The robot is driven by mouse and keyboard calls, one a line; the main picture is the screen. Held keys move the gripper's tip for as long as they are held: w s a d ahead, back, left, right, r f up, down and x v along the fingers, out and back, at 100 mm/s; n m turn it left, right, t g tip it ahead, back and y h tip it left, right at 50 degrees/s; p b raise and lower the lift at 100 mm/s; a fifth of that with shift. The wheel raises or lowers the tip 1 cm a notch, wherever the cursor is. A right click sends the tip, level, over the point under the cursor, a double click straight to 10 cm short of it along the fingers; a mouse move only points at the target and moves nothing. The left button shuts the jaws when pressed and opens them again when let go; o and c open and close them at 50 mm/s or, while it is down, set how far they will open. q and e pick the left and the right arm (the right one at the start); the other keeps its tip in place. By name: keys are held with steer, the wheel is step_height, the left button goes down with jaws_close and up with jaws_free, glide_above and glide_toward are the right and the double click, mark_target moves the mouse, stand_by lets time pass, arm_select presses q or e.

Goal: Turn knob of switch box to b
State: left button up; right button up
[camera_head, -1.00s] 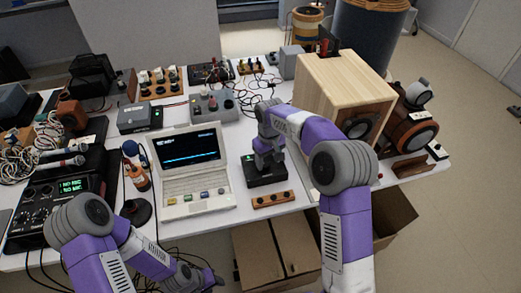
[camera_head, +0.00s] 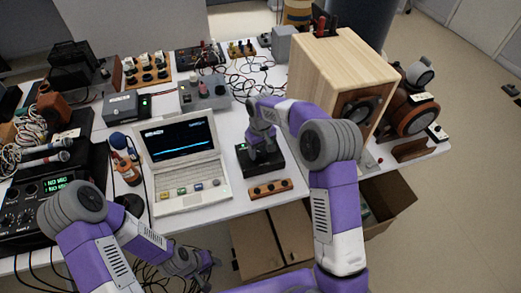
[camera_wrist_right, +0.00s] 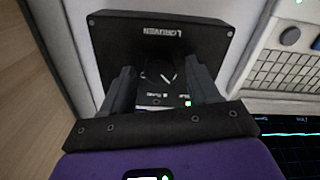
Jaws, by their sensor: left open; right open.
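The black switch box (camera_head: 247,166) lies on the white table, to the right of the laptop. In the right wrist view the box (camera_wrist_right: 170,27) shows white lettering along its far edge. Its dark knob (camera_wrist_right: 161,74) has white marks around it, too small to read, and a small green light glows nearby. My right gripper (camera_wrist_right: 160,80) is open over the box, with one finger on each side of the knob; whether they touch it I cannot tell. In the head view that gripper (camera_head: 264,150) hides much of the box top. My left gripper (camera_head: 204,270) is open and empty, low in front of the table.
The open laptop (camera_head: 180,155) stands just left of the box. A wooden strip with dark knobs (camera_head: 270,188) lies in front of it. A wooden speaker cabinet (camera_head: 335,75) stands to the right. A grey box with cables (camera_head: 204,93) is behind.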

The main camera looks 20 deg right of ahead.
steer(key=shift+c, duration=0.2)
steer(key=c, duration=1)
steer(key=shift+r+m, duration=0.1)
steer(key=shift+m, duration=0.2)
steer(key=m+p, duration=0.2)
steer(key=m, duration=0.1)
steer(key=shift+d+m+p, duration=0.1)
steer(key=shift+m+p, duration=0.85)
steer(key=shift+m, duration=1.55)
